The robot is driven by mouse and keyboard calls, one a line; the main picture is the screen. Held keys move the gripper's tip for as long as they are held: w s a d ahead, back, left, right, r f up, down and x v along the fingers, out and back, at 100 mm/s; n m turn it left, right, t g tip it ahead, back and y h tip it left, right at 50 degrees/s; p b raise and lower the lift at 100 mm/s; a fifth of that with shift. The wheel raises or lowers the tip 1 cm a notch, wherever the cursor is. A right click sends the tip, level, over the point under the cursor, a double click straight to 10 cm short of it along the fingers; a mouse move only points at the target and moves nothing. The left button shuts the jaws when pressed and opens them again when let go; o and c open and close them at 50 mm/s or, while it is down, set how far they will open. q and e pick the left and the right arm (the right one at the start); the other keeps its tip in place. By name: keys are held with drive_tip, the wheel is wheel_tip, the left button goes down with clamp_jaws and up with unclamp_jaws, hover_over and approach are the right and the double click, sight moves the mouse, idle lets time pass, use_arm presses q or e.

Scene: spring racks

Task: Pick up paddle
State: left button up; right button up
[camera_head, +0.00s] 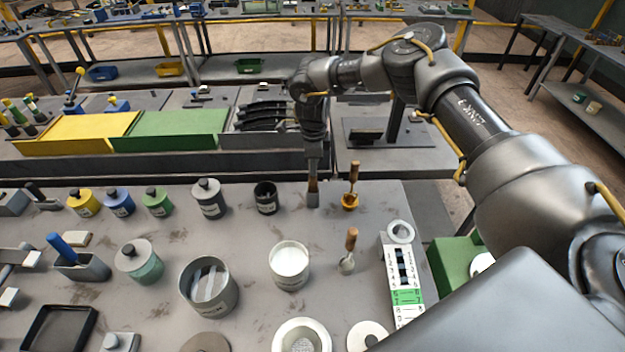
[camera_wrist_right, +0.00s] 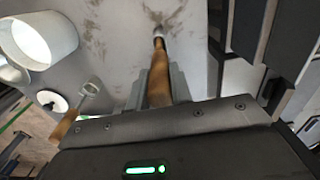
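My right gripper (camera_head: 313,190) points down at the back of the near bench, beside the black jar. In the right wrist view its fingers (camera_wrist_right: 160,85) lie close on both sides of a brown wooden handle (camera_wrist_right: 157,75), which fills the gap; its far end is grey, against the bench. The head view barely shows this tool. Another wooden-handled tool with a pale flat head (camera_head: 347,264) stands nearer the front; it also shows in the wrist view (camera_wrist_right: 90,88). A third wooden handle (camera_head: 353,173) rises from an orange cup. I cannot tell which is the paddle. My left gripper is out of view.
The black jar (camera_head: 266,197) is just left of the gripper. A white tub (camera_head: 290,266) and a grey container (camera_head: 208,287) stand nearer. A green-and-white rack (camera_head: 404,283) stands at right. Yellow (camera_head: 75,133) and green (camera_head: 166,130) panels lie beyond the bench.

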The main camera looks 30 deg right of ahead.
clamp_jaws()
drive_tip(key=shift+r, duration=0.15)
